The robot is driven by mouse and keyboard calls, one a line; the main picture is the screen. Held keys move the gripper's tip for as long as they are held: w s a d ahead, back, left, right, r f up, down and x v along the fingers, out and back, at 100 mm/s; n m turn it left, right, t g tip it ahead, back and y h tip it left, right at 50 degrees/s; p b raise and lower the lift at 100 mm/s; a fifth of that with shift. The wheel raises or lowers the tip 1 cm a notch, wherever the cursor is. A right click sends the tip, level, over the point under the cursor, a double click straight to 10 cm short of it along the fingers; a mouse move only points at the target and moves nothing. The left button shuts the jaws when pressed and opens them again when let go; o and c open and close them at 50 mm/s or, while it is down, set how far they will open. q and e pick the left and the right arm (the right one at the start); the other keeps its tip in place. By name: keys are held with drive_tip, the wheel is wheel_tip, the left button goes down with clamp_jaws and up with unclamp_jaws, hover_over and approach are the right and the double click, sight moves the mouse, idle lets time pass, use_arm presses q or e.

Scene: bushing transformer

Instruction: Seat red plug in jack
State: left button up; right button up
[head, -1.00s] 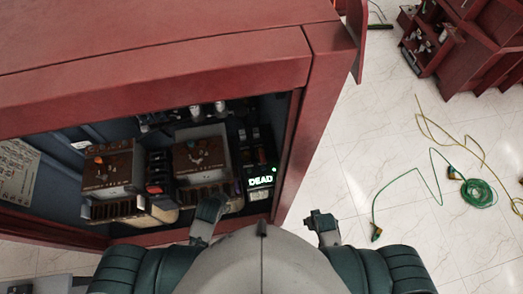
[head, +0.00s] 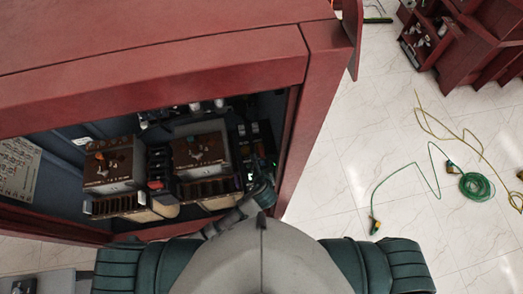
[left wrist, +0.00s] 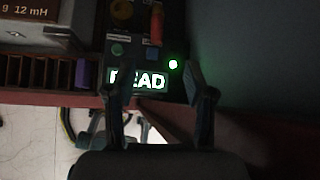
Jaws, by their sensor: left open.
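My left gripper (head: 262,190) reaches into the right end of the open red cabinet, in front of the small dark panel there. In the left wrist view its two fingers (left wrist: 160,93) are spread and empty, on either side of a lit display (left wrist: 138,80) reading "DEAD". A red, elongated piece (left wrist: 156,22), which looks like the red plug, stands on the panel above the display, beyond the fingertips. A dim yellowish round fitting (left wrist: 122,12) is left of it. I cannot tell which fitting is the jack. My right gripper is out of view.
The red cabinet frame (head: 296,140) borders the opening on the right. Two brown-topped transformer blocks (head: 108,166) (head: 200,150) fill the inside to the left.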

sight(261, 152)
use_arm(q)
drive_tip(key=b+x, duration=0.1)
drive_tip(key=x, duration=1.5)
drive_tip(key=shift+a+f, duration=0.2)
clamp_jaws()
